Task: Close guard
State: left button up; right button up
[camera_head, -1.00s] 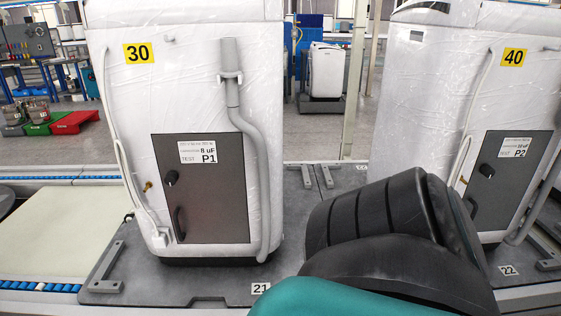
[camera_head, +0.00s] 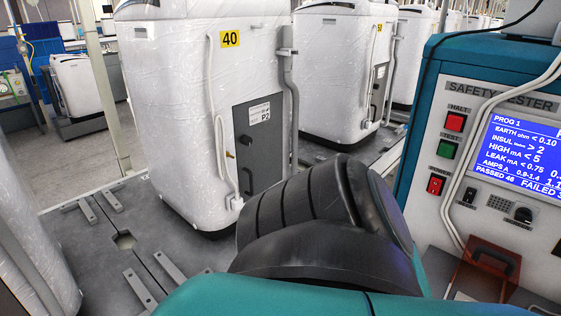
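I cannot tell for sure which part is the guard. A reddish-brown piece with a black handle (camera_head: 487,262) sits low on the front of the teal and white safety tester (camera_head: 435,130) at the right. It looks tilted, and its lower part is cut off by the picture edge. A dark grey panel (camera_head: 259,140) labelled P2 is on the front of the white wrapped machine marked 40 (camera_head: 170,90). A black and teal part of my own arm fills the bottom middle and hides the floor there. Neither of my grippers shows.
The tester has a lit blue screen (camera_head: 520,150), a red HALT button (camera_head: 455,122) and a green TEST button (camera_head: 447,149). White cables hang across its front. More wrapped machines (camera_head: 345,75) stand in a row behind. Grey plates with low rails (camera_head: 155,265) lie at the lower left.

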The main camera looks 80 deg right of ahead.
aim_at(492, 258)
jog(key=z, duration=4.1)
